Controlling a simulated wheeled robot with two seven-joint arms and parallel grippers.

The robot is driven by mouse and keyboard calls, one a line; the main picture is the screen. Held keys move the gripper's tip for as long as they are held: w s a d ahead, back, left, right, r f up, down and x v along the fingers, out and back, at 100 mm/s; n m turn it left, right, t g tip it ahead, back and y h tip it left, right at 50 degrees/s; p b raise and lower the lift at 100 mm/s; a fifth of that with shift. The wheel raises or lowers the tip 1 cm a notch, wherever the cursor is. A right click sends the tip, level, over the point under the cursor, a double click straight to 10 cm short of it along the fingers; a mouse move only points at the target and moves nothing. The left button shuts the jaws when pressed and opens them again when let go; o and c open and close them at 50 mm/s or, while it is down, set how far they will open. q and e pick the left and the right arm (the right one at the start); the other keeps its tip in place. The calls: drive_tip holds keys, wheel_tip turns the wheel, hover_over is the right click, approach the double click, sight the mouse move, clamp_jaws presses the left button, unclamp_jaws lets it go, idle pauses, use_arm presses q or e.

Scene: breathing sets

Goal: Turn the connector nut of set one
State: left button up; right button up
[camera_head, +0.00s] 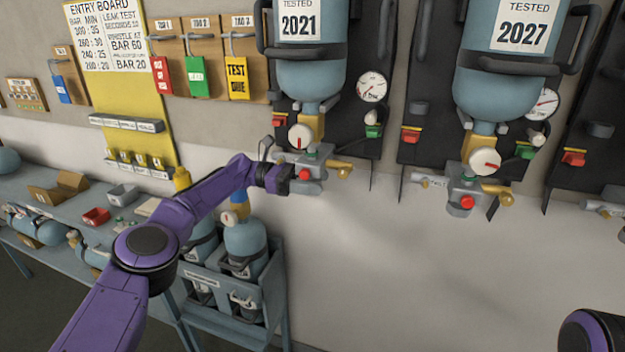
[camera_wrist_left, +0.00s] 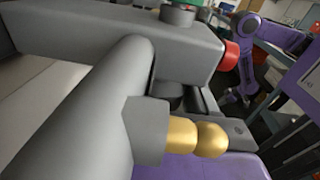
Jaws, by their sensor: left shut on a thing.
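Set one hangs on the wall under the blue cylinder (camera_head: 310,75) labelled TESTED 2021. Its grey valve block (camera_head: 314,182) has a red button (camera_head: 304,174), a white gauge (camera_head: 300,137) and a brass outlet (camera_head: 343,170) on the right. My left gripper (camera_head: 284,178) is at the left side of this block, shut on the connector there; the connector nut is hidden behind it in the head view. The left wrist view shows a grey hexagonal piece (camera_wrist_left: 150,130) beside a rounded brass piece (camera_wrist_left: 195,137) close up, with the red button (camera_wrist_left: 231,55) above. My right gripper is out of view.
A second set under the cylinder labelled 2027 (camera_head: 508,80) hangs to the right. Hanging tags (camera_head: 197,77) and a yellow entry board (camera_head: 108,40) are on the left. A bench (camera_head: 50,185) and a cylinder crate (camera_head: 225,292) stand below. The wall below the sets is bare.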

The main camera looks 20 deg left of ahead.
use_arm(q)
drive_tip(key=shift+d, duration=0.1)
idle(0.4)
drive_tip(key=o, duration=1)
drive_tip(key=shift+c, duration=0.2)
